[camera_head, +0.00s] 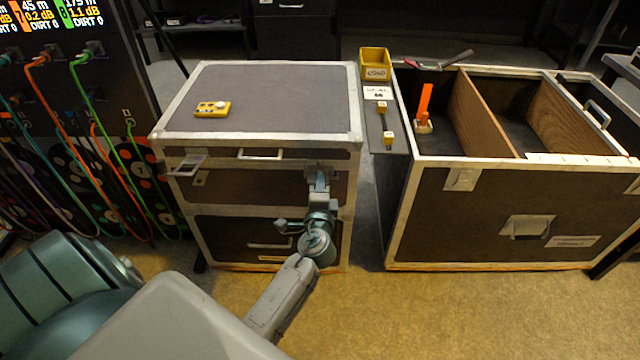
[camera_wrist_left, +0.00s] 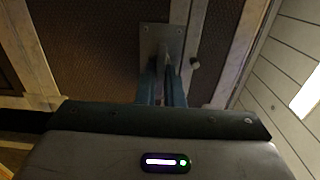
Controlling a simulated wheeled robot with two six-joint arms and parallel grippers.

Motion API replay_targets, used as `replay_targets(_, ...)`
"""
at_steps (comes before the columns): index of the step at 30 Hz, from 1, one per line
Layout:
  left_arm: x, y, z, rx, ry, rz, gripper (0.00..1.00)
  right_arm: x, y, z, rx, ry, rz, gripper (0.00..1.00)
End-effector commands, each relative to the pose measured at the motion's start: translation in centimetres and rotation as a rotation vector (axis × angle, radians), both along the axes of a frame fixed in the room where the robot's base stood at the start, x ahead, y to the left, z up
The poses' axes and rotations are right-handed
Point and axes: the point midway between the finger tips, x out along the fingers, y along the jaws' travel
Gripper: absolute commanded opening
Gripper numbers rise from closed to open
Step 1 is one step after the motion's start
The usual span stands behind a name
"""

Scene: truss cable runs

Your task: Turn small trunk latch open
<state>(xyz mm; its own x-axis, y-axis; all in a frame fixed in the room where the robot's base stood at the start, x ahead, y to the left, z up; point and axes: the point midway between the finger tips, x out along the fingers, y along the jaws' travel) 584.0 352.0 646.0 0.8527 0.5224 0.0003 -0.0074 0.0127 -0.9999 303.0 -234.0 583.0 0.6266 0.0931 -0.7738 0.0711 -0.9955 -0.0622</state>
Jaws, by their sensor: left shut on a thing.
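The small trunk (camera_head: 262,100) is a dark case with pale metal edges, standing left of centre in the head view. My left gripper (camera_head: 319,190) is at the right part of its front. In the left wrist view the gripper (camera_wrist_left: 162,88) has its two bluish fingers on either side of a narrow latch piece, shut on it. The small trunk latch (camera_wrist_left: 161,42) has a grey metal plate fixed to the dark panel. The gripper hides part of the latch in the head view. Another metal latch (camera_head: 188,164) sticks out at the left front. My right gripper is not in view.
A yellow device (camera_head: 212,109) lies on the trunk's lid. A large open case (camera_head: 490,215) with wooden dividers stands to the right, across a narrow gap. A rack (camera_head: 75,100) with coloured cables stands at the left. The floor in front is clear.

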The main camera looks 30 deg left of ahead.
Motion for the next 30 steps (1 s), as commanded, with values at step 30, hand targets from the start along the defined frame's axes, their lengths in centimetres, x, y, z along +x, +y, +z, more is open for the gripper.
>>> replay_targets(30,-4.8,-2.9,-0.3,-0.006,0.004,0.001,0.29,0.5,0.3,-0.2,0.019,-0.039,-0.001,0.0)
